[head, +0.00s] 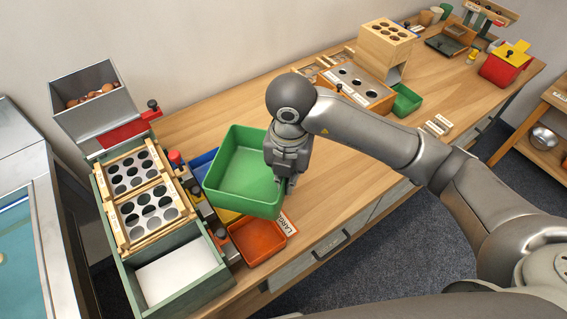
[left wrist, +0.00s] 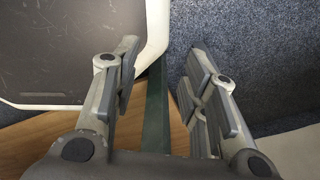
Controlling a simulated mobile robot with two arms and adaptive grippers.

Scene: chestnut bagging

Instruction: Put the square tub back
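The green square tub (head: 238,172) is tilted and empty in the head view, raised above the small bins beside the sorting box. My right gripper (head: 288,182) is at the tub's right side and appears shut on its wall; the fingertips are partly hidden. My left gripper (left wrist: 160,105) shows only in the left wrist view. Its fingers are spread apart with nothing held between them.
An orange bin (head: 257,240) sits below the tub near the table's front edge, by a label card (head: 288,224). A blue bin (head: 203,165) is partly hidden behind the tub. The sorting box (head: 195,290) stands left. A smaller green tray (head: 406,100) lies farther back.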

